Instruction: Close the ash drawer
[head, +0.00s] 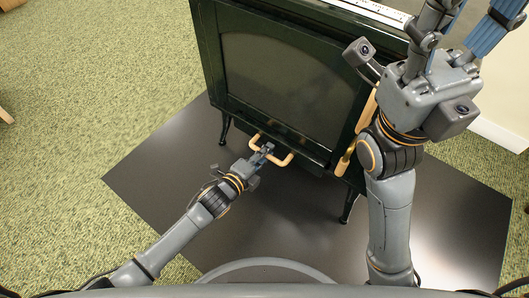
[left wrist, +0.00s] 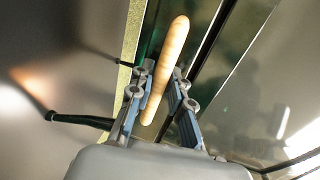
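The ash drawer is the low dark strip (head: 305,151) under the stove's glass door. Its pale wooden handle (head: 285,160) sticks out in front. I cannot tell how far the drawer stands out. My left gripper (head: 266,150) is at the handle, with one finger on each side of the bar. My right gripper (head: 468,25) is raised at the upper right, fingers spread, empty, partly cut off by the frame.
The dark green stove (head: 210,50) stands on short legs on a dark floor plate (head: 150,170). Another wooden handle (head: 347,158) is at the door's right side, close to my right arm. Green carpet (head: 110,70) lies open to the left.

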